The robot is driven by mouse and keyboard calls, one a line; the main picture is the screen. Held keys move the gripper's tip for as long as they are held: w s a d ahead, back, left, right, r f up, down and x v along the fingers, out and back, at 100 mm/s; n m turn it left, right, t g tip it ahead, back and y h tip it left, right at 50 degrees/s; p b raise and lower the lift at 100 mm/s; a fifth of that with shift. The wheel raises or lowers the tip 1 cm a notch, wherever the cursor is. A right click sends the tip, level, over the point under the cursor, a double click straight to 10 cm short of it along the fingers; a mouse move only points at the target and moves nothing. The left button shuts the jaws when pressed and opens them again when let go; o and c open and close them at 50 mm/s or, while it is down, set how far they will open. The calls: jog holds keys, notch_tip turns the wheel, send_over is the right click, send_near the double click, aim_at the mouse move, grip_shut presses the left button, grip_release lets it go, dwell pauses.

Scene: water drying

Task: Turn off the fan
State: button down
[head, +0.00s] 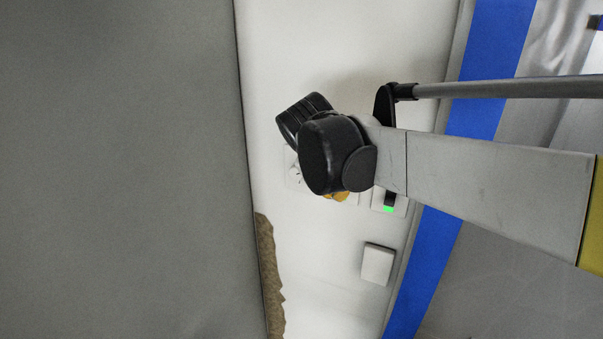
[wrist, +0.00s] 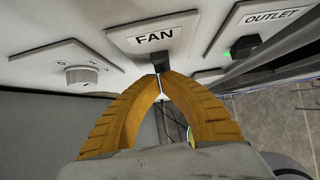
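The fan switch is on a white wall plate labelled FAN (wrist: 153,38) in the wrist view. A dark rocker (wrist: 157,62) sits below the label, at the tips of my gripper. My gripper (wrist: 159,76) has two yellow ridged fingers whose tips meet, with nothing seen between them. The tips are at or very near the rocker; I cannot tell whether they touch. No light shows on the visible part of the rocker. In the head view my arm hides most of the gripper, with a bit of yellow finger (head: 338,196) showing against the wall. The fan itself is not seen.
In the wrist view, a plate with a round knob (wrist: 82,75) is on the left. An OUTLET plate (wrist: 262,18) with a green-lit switch (wrist: 243,46) is on the right. In the head view, a white box (head: 378,264) is on the wall and a blue stripe (head: 425,252) runs beside it.

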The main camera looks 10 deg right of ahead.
jog(key=shift+f, duration=0.1)
jog(key=shift+w+d+f+t+h+b, duration=0.25)
jog(key=shift+w+t+h+b, duration=0.15)
jog(key=shift+t+b, duration=0.4)
jog(key=shift+r+p, duration=0.5)
jog(key=shift+r, duration=0.35)
